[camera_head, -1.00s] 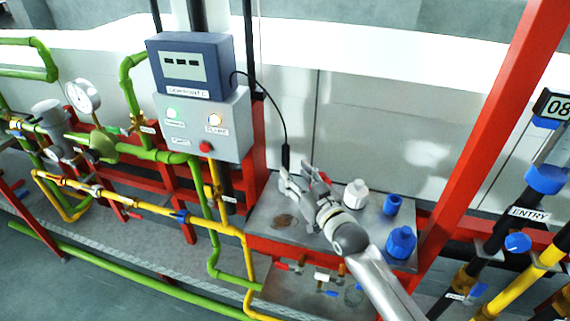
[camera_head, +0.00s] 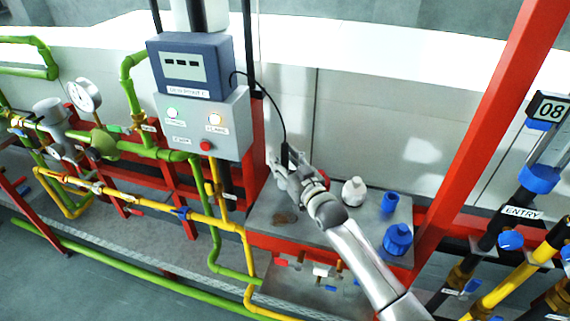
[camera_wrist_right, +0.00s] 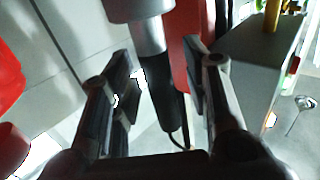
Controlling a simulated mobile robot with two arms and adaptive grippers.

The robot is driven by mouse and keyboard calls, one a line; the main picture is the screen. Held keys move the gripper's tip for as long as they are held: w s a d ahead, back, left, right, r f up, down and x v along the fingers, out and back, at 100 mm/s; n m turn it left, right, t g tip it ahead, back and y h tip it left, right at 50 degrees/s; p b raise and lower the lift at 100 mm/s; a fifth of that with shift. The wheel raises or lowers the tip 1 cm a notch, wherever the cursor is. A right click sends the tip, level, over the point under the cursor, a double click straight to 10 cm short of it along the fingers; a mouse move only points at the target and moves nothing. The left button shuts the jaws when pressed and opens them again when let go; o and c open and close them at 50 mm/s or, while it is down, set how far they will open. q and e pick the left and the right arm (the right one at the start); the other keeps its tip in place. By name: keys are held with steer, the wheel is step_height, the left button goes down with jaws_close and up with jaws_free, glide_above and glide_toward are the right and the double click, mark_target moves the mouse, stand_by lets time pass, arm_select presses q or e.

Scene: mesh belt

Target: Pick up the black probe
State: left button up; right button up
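My right gripper (camera_head: 283,167) is at the probe, over the metal shelf. In the right wrist view the probe (camera_wrist_right: 168,98) has a dark tapered body below a grey section, and it stands between the two fingers of my right gripper (camera_wrist_right: 160,72). The fingers are apart on either side of it, with a gap at the left finger; contact at the right finger cannot be told. My left gripper is not in view.
A white bottle (camera_head: 354,191), a small blue cup (camera_head: 389,202) and a blue container (camera_head: 397,239) stand on the grey shelf (camera_head: 268,226). A red post (camera_head: 480,130) rises at the right. Green and yellow pipes run along the left.

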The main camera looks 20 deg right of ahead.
jaws_close()
steer(key=shift+r, duration=0.1)
